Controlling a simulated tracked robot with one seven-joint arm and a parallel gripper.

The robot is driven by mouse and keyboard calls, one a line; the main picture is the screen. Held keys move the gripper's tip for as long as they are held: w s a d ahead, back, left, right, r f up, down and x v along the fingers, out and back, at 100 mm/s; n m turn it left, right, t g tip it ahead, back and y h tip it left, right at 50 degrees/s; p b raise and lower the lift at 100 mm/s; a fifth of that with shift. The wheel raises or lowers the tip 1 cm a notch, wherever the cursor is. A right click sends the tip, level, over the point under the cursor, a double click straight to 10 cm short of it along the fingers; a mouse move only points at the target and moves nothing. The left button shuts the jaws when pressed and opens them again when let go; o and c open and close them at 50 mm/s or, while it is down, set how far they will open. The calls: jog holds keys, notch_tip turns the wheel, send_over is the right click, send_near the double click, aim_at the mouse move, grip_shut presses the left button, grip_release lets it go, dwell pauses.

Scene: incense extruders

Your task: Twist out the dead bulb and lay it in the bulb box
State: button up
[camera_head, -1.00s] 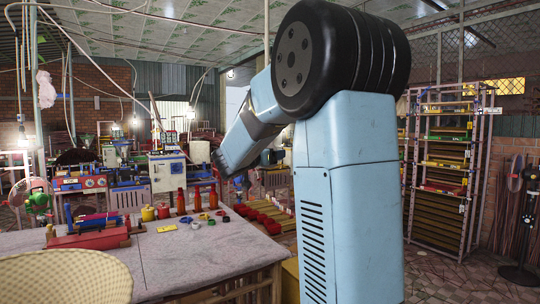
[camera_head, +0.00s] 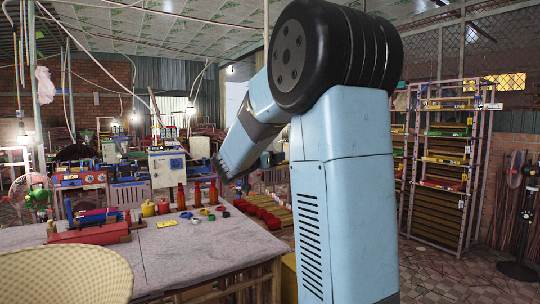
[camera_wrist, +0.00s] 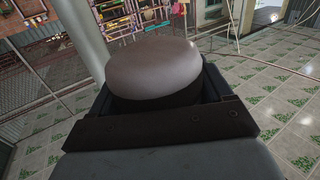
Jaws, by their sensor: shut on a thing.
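In the wrist view a rounded, dull grey thing (camera_wrist: 153,66), which looks like the dead bulb, sits between the dark jaws of my gripper (camera_wrist: 155,88). My gripper is shut on it. Its lower part is hidden by the jaws, and I cannot see whether it is still in a socket. In the head view my arm reaches back and down to the left, but the gripper and bulb cannot be made out there. I cannot pick out the bulb box for certain.
A grey-topped table (camera_head: 190,250) holds red bottles (camera_head: 197,194), small coloured pieces and a red extruder (camera_head: 90,230). A woven chair back (camera_head: 65,275) is in front. A tall rack (camera_head: 445,165) and a fan (camera_head: 515,210) stand right. A lit bulb (camera_head: 21,130) hangs left.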

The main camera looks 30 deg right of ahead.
jog(key=shift+f, duration=1.1)
jog(key=shift+f, duration=0.2)
